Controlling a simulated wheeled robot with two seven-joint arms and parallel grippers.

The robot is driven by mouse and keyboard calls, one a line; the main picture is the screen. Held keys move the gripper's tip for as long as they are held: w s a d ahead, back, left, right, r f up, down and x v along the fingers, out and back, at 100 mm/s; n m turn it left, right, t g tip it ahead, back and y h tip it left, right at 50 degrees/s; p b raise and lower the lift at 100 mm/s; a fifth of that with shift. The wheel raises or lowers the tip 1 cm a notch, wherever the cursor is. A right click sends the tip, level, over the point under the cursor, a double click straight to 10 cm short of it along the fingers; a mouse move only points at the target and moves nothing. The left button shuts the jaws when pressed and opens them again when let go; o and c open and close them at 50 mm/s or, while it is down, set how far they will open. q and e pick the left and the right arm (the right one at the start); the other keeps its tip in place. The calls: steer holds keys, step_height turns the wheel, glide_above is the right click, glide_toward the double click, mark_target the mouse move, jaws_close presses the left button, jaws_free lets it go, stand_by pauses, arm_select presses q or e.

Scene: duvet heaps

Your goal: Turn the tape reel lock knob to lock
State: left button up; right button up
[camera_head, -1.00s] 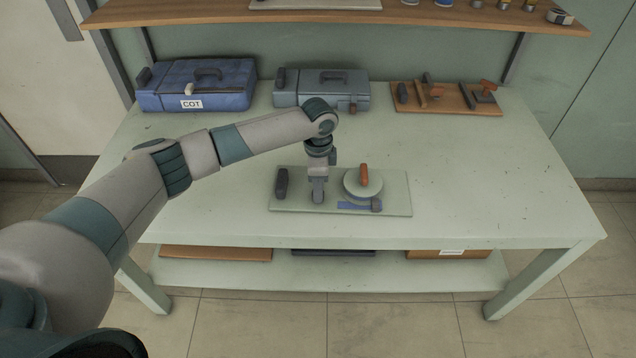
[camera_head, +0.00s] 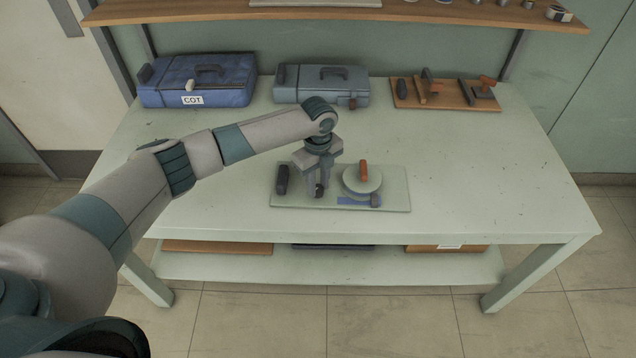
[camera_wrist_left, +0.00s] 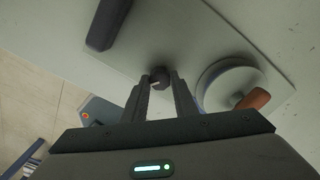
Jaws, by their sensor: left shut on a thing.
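The lock knob (camera_wrist_left: 160,76) is small, dark and rounded with a pale mark, and stands on the pale green board of the tape reel device (camera_head: 395,203). It also shows in the head view (camera_head: 320,191), partly hidden by the fingers. My left gripper (camera_head: 315,190) points down at the board, with its two fingers shut on the knob from either side. The wrist view shows the fingertips (camera_wrist_left: 161,83) at the knob. The round pale reel (camera_head: 361,181) with an orange handle (camera_head: 364,170) sits just right of the gripper. My right gripper is not in view.
A dark upright grip (camera_head: 282,180) stands on the board left of the gripper. A blue case (camera_head: 225,95), a grey-blue case (camera_head: 300,92) and a wooden board with tools (camera_head: 450,103) line the back. The table's right side (camera_head: 490,180) is clear.

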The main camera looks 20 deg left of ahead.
arm_select(q)
steer(key=shift+m, duration=0.6)
steer(key=o, duration=1.1)
steer(key=shift+r, duration=0.1)
step_height(320, 180, up, 11)
steer(key=b, duration=0.3)
step_height(320, 180, up, 6)
glide_above(318, 187)
steer(key=shift+s+r, duration=0.1)
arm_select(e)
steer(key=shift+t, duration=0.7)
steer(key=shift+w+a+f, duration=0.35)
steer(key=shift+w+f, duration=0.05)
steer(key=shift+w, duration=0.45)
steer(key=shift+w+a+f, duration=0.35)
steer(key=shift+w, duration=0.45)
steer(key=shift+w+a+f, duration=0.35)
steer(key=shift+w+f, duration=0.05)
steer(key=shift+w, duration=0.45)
